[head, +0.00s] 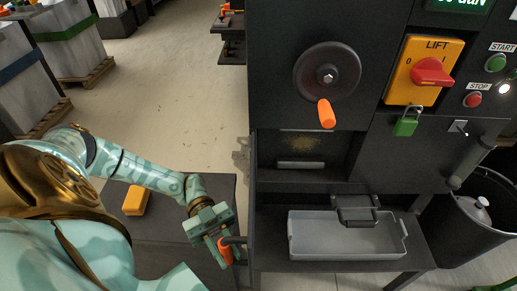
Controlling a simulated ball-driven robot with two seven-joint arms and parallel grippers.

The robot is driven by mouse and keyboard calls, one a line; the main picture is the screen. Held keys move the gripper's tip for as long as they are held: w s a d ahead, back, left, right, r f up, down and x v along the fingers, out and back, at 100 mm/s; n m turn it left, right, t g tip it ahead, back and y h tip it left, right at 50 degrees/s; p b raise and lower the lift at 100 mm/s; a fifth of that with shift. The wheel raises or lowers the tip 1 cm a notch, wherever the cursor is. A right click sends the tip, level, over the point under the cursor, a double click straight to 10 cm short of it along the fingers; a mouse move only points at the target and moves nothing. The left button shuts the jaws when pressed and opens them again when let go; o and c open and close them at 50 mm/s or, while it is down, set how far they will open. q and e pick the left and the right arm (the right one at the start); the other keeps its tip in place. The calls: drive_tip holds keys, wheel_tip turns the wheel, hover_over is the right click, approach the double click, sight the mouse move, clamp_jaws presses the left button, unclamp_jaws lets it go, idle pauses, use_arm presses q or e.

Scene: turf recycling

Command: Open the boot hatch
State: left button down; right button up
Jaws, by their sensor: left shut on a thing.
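My left gripper (222,243) is low in the middle of the head view, beside the left edge of the dark machine. It is shut on an orange grip (226,251) on a dark bar handle that reaches to a narrow upright dark panel (251,210). This panel looks like the boot hatch seen nearly edge-on; its exact angle is hard to tell. Right of it, a recess (302,146) in the machine is open to view, with brownish dust on its back wall. My right gripper is not in view.
A grey tray (300,245) stands on the low shelf under the recess. A wheel with an orange knob (326,113), a red lift switch (433,72) and a green padlock (406,124) are above. A yellow block (136,201) lies at left. A black bin (478,225) stands right.

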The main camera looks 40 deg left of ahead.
use_arm(q)
drive_tip(key=shift+m+g, duration=0.3)
drive_tip(key=shift+g, duration=0.1)
drive_tip(key=shift+s+a+b, duration=0.2)
drive_tip(key=shift+s+a, duration=0.15)
drive_tip(key=shift+a, duration=0.4)
drive_tip(key=shift+s+a+b, duration=0.15)
drive_tip(key=shift+s+a, duration=0.2)
drive_tip(key=shift+a, duration=0.35)
drive_tip(key=shift+s+a+b, duration=0.2)
drive_tip(key=shift+s+a, duration=0.15)
drive_tip(key=shift+a, duration=0.4)
drive_tip(key=c, duration=1.3)
unclamp_jaws()
